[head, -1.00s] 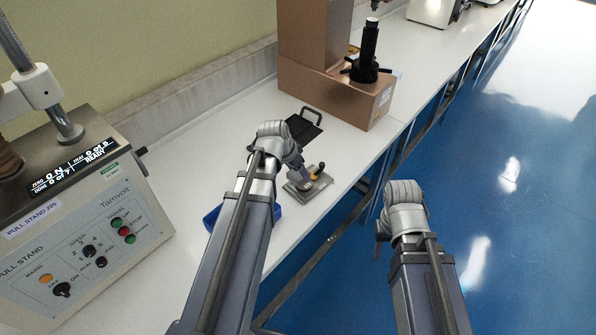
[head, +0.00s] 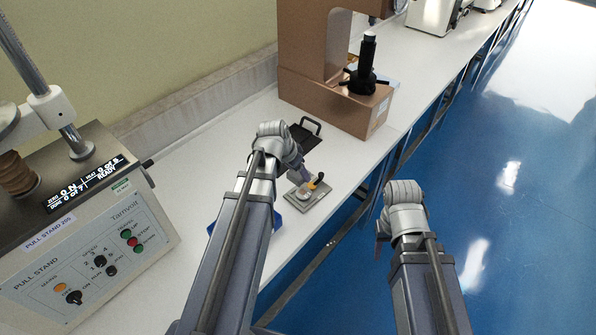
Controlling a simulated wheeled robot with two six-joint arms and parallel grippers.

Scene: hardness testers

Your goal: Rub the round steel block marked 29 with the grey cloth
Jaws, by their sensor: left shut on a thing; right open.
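A small grey plate (head: 318,200) lies on the white bench near its front edge. A small round light-grey block (head: 302,193) sits on it, beside a yellow and black part (head: 317,181). The block's marking is too small to read. My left gripper (head: 304,177) is just above the plate, pointing down. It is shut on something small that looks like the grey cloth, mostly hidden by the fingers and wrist. I cannot tell whether it touches the block. My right gripper (head: 381,245) is open and empty, off the bench's front edge over the blue floor.
The pull stand (head: 100,240) stands at the left. A large brown machine (head: 335,100) with a black spindle stands behind the plate. A black tray with a handle (head: 305,134) lies before it. A blue object (head: 212,228) is partly hidden behind my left arm.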

